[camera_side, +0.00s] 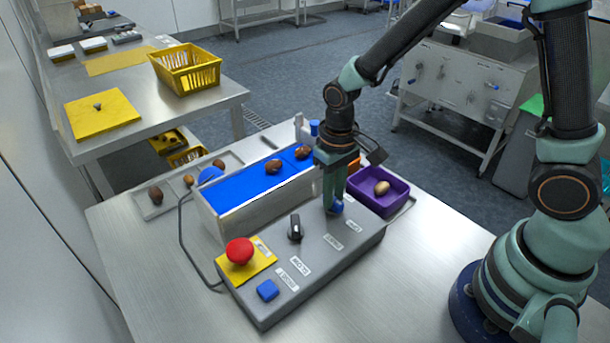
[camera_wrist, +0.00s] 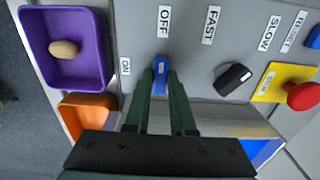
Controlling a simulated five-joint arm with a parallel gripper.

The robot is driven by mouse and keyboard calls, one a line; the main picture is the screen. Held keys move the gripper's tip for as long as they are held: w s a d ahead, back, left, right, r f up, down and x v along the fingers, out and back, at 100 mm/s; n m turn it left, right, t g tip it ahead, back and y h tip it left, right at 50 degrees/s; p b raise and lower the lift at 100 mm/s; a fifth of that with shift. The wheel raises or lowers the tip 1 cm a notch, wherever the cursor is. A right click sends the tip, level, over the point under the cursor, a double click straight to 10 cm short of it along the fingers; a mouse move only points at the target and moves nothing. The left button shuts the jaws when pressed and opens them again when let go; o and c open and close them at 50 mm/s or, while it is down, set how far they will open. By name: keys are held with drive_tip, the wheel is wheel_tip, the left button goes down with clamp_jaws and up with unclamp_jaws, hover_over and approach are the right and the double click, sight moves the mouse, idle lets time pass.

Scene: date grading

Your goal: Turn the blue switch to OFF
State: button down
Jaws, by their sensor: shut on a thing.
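The blue switch (camera_side: 337,208) is a knob on the top of the grey control box (camera_side: 330,265), at its far right end. In the wrist view the blue switch (camera_wrist: 160,78) lies between the two fingers of my gripper (camera_wrist: 160,80), which is shut on it. The switch's long side runs up and down in that picture, in line with the OFF label (camera_wrist: 164,21), and a pale mark shows on it. The ON label (camera_wrist: 125,67) lies to its left. The fingers cover the sides of the switch.
A black knob (camera_side: 295,228), a red button (camera_side: 239,250) on a yellow plate and a blue button (camera_side: 267,290) share the box. A purple tray (camera_wrist: 35,60) holding one date stands beside it, with an orange tray (camera_wrist: 88,112) nearby. A blue belt (camera_side: 240,188) carries dates behind.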

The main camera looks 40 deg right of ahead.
drive_tip(key=c, duration=0.8)
unclamp_jaws()
drive_tip(key=shift+o, duration=0.2)
wheel_tip(320, 180, up, 12)
drive_tip(key=shift+r, duration=0.1)
drive_tip(key=s+d+r+t, duration=0.5)
drive_tip(key=s+d+r, duration=0.1)
drive_tip(key=d, duration=0.1)
drive_tip(key=shift+d+r+t, duration=0.25)
drive_tip(key=shift+r+t, duration=0.05)
drive_tip(key=shift+r, duration=0.05)
